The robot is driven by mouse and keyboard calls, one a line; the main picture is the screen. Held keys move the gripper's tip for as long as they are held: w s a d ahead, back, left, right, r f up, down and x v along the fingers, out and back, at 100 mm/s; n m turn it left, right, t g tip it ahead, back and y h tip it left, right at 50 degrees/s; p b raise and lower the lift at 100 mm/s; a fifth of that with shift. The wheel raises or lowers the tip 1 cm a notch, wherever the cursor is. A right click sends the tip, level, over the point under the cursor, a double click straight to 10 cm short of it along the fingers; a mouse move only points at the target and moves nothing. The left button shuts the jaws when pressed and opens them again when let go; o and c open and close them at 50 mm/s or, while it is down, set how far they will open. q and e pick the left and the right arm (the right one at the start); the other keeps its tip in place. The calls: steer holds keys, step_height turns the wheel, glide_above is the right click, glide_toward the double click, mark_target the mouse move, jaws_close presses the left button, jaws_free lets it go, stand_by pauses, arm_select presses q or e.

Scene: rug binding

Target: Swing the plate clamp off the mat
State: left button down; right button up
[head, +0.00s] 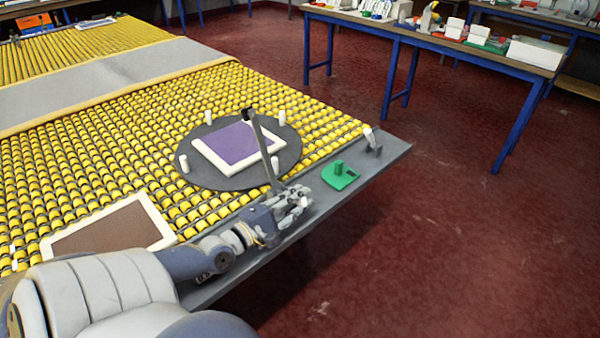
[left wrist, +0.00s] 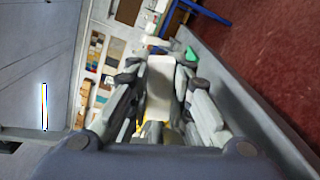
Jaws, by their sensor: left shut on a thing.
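The purple mat (head: 236,143) with a white border lies on a dark round plate (head: 207,180) on the roller table. The plate clamp (head: 260,142) is a dark grey bar with a black tip. In the head view it crosses the right part of the mat; whether it touches the mat I cannot tell. My left gripper (head: 298,200) is at the clamp's near end, by the table's edge strip. In the left wrist view the gripper (left wrist: 162,72) is shut on a pale piece (left wrist: 160,88), seemingly the clamp's handle. My right gripper is out of view.
White pegs (head: 281,118) stand around the plate. A green piece (head: 340,176) and a small upright clip (head: 372,140) sit on the grey edge strip (head: 390,158). Another brown mat (head: 112,232) lies at front left. Open red floor lies to the right, with blue-legged benches (head: 420,42) behind.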

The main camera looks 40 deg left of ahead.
arm_select(q)
steer(key=c, duration=1.4)
jaws_free()
steer(key=shift+d+f, duration=0.1)
steer(key=shift+c, duration=0.2)
steer(key=shift+s+a, duration=0.15)
steer(key=shift+s, duration=1.75)
steer(key=shift+s+a, duration=0.15)
steer(key=shift+s, duration=1.7)
